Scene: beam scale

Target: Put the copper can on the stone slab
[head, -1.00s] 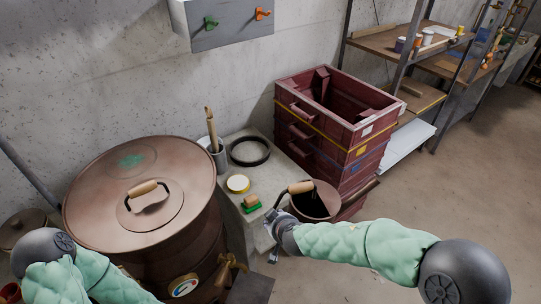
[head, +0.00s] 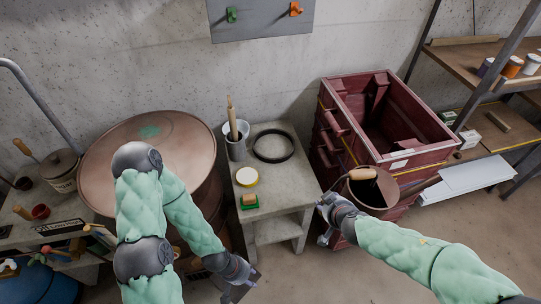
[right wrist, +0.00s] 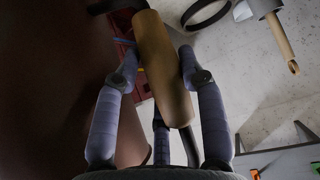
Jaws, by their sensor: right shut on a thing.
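The copper can (head: 369,197) is a dark-brown open vessel with a wooden-gripped handle. It hangs in front of the red boxes, right of the stone slab (head: 279,186), a pale grey stone-topped stand. My right gripper (head: 327,212) is shut on the can's handle. In the right wrist view the wooden grip (right wrist: 163,68) lies between the fingers, and a large brown surface fills the left side. My left gripper (head: 240,286) is low in the head view, in front of the drum; its finger opening is unclear.
Red boxes (head: 345,115) stand right; a copper drum (head: 125,150) stands left.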

